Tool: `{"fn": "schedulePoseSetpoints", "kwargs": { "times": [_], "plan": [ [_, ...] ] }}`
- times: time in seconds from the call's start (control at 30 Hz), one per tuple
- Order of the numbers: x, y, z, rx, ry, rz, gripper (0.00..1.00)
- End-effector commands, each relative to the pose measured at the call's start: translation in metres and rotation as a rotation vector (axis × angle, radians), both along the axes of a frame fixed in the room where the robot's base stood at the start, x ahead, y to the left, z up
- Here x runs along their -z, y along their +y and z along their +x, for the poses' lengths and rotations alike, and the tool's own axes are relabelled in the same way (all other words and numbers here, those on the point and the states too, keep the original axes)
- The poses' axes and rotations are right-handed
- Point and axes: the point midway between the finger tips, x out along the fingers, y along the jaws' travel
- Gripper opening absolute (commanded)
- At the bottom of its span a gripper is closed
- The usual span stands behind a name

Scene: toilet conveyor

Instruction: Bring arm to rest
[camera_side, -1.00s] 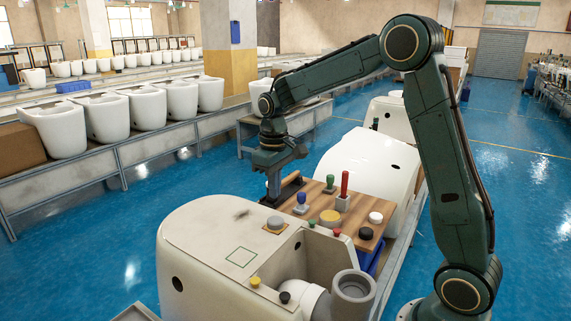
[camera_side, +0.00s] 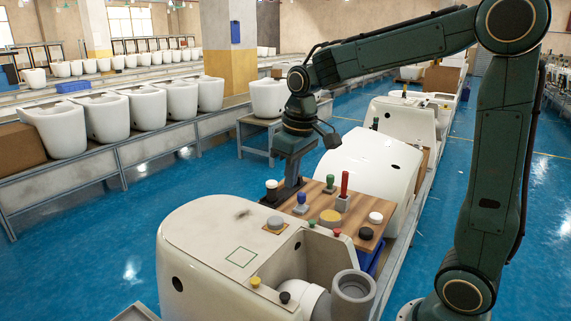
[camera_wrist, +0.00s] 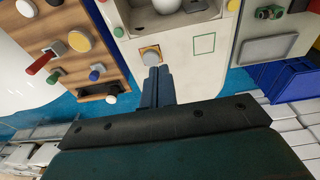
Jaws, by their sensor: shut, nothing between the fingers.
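My gripper (camera_side: 291,182) points down beside the left end of the wooden board, with its fingers together and empty. In the wrist view my gripper's fingertips (camera_wrist: 158,70) appear just below the grey button on its tan pad (camera_wrist: 150,55); I cannot tell the height gap. The wooden board (camera_side: 318,198) carries a red lever (camera_side: 344,183), a blue knob (camera_side: 301,201), a green knob (camera_side: 330,183) and a white knob (camera_side: 271,184). My gripper hides part of the board's left edge.
A white toilet body (camera_side: 205,240) with a green square outline stands in front. Another white toilet (camera_side: 365,165) lies behind the board on the conveyor. A row of toilets (camera_side: 147,108) stands at the left. Blue floor (camera_side: 180,185) is open between them. A blue crate (camera_wrist: 285,80) shows in the wrist view.

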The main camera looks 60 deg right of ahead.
Motion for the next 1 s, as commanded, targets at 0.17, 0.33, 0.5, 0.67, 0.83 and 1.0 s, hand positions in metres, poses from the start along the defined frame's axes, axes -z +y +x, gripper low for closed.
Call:
{"fn": "schedulePoseSetpoints", "kwargs": {
  "times": [0.17, 0.33, 0.5, 0.67, 0.83, 1.0],
  "plan": [
    [-0.018, 0.013, -0.034, -0.002, -0.063, -0.003, 0.0],
    [-0.028, 0.024, -0.064, -0.002, -0.12, -0.004, 0.0],
    [-0.033, 0.033, -0.096, -0.003, -0.176, -0.002, 0.0],
    [-0.033, 0.04, -0.124, -0.004, -0.229, 0.003, 0.0],
    [-0.029, 0.046, -0.152, -0.004, -0.283, 0.01, 0.0],
    [-0.023, 0.049, -0.171, -0.005, -0.324, 0.016, 0.0]
  ]
}}
